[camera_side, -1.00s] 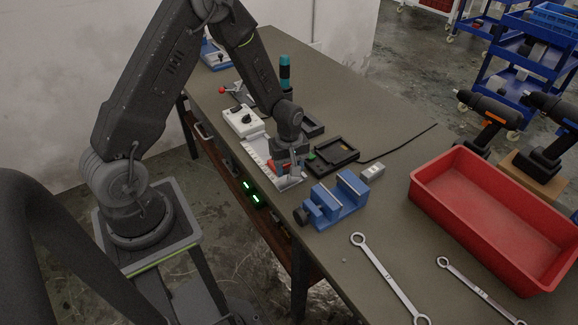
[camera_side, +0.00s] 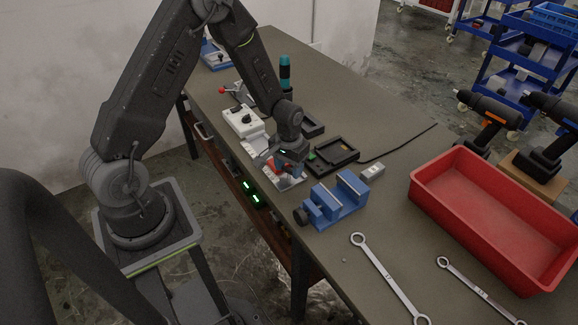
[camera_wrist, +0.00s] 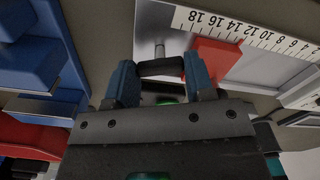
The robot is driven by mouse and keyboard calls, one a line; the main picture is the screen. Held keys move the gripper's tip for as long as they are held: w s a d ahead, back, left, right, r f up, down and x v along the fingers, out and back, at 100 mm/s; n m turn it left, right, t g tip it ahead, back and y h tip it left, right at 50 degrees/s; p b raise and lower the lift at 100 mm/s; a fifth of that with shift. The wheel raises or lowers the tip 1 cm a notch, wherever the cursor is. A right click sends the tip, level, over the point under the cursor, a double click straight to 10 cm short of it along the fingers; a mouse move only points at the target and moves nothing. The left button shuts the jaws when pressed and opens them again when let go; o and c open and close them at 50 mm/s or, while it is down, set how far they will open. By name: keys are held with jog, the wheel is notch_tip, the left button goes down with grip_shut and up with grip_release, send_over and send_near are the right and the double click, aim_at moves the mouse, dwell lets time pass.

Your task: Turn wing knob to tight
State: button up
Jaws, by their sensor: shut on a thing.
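My gripper (camera_side: 284,172) is low over a pale plate (camera_side: 291,184) near the table's front edge. In the wrist view, the two blue fingertips of my gripper (camera_wrist: 159,80) are on either side of a dark bar, which looks like the wing knob (camera_wrist: 160,66). The gripper is shut on it. A red piece (camera_wrist: 215,62) lies beside the right fingertip, on a white plate with a printed number scale (camera_wrist: 250,35). In the side view my gripper hides the knob, so its angle cannot be told there.
A blue vise (camera_side: 335,203) stands close to the right of my gripper, and a black tray (camera_side: 332,156) lies behind. A white box with a dark knob (camera_side: 243,121) is at the left. A red bin (camera_side: 490,190) and wrenches (camera_side: 388,277) are farther right.

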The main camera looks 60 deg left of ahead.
jog(key=shift+m, duration=2.2)
jog(key=o, duration=0.9)
notch_tip(320, 180, up, 14)
jog(key=shift+f, duration=0.1)
notch_tip(320, 180, up, 11)
jog(key=t, duration=0.3)
send_over(289, 169)
jog(key=s+d, duration=0.5)
jog(key=s, duration=0.1)
jog(key=s+d+r+t, duration=0.1)
jog(key=s+r, duration=0.1)
jog(key=s, duration=0.2)
jog(key=s+d+r, duration=0.2)
jog(key=s, duration=0.2)
jog(key=s+d+r+t, duration=0.1)
jog(key=s+d, duration=0.1)
jog(key=s, duration=0.1)
jog(key=shift+s+r+t, duration=0.3)
jog(key=shift+s+r, duration=0.1)
